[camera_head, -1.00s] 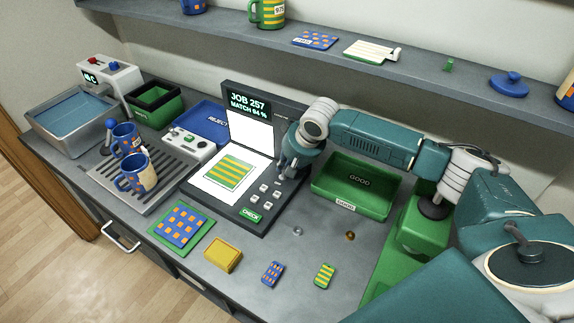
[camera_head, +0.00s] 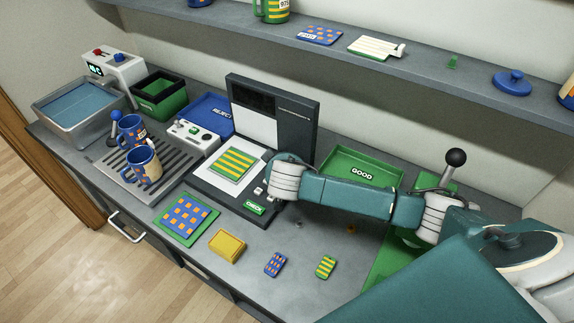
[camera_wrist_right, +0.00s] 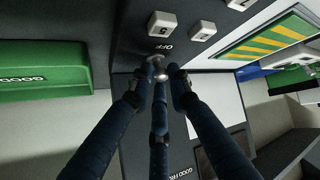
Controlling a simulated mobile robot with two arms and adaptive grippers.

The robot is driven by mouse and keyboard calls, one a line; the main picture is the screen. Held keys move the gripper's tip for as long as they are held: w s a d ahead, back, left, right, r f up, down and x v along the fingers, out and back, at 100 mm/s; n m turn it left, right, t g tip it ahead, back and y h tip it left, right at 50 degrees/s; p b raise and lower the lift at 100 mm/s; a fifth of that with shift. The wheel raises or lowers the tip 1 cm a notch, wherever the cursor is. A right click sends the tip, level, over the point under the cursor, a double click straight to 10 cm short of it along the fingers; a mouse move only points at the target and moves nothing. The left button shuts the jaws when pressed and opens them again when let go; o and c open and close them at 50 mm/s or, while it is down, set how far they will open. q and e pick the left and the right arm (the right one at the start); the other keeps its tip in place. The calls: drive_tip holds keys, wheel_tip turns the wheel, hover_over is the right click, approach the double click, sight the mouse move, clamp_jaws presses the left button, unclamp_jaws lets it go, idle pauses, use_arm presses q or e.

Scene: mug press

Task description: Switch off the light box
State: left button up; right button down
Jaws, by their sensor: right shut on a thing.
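The light box (camera_head: 298,125) is a dark unit with an upright panel and a flat base; its display is dark and its white surfaces look unlit. A green-and-yellow striped sheet (camera_head: 235,163) lies on its white plate. In the right wrist view my right gripper's fingers (camera_wrist_right: 168,78) are closed together on a small silver switch (camera_wrist_right: 157,61) beside the word OFF, near white keys (camera_wrist_right: 162,24). In the head view my right wrist covers the switch and fingertips. My left gripper is not in view.
The green GOOD tray (camera_head: 362,168) stands right of the light box, behind my right arm. A blue REJECT tray (camera_head: 212,112) and two mugs on a slatted rack (camera_head: 170,181) are to the left. Small cards and a yellow block (camera_head: 227,245) lie in front.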

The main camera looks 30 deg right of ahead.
drive_tip(key=shift+w+a+r+t, duration=0.2)
drive_tip(key=shift+r+t, duration=0.1)
drive_tip(key=c, duration=1.8)
unclamp_jaws()
drive_tip(key=shift+o, duration=0.6)
drive_tip(key=shift+s+a+f, duration=0.1)
drive_tip(key=shift+a+f, duration=0.05)
drive_tip(key=shift+s, duration=0.3)
drive_tip(key=v, duration=1.1)
drive_tip(key=shift+a+r, duration=0.35)
drive_tip(key=shift+f, duration=0.1)
